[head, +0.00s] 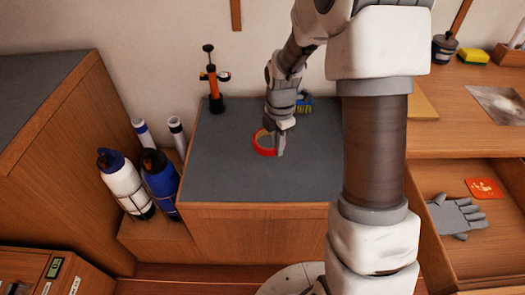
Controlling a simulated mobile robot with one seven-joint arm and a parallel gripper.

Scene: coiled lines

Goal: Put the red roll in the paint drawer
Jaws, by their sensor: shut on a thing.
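The red roll (262,149), a ring of red tape with a tan inside, is at the middle of the dark grey top of a low wooden cabinet (235,178). My gripper (280,148) points down at the right side of the roll and is shut on its rim. I cannot tell whether the roll still touches the surface. An open drawer (440,268) at the right holds a grey glove (456,216) and an orange-red card (484,188). I cannot read from this view whether it is the paint drawer.
An orange and black pump (213,88) stands at the back of the cabinet top. A blue and yellow brush (305,103) lies behind my gripper. White (124,185) and blue (160,182) bottles stand at the left. My arm crosses the view between cabinet and drawer.

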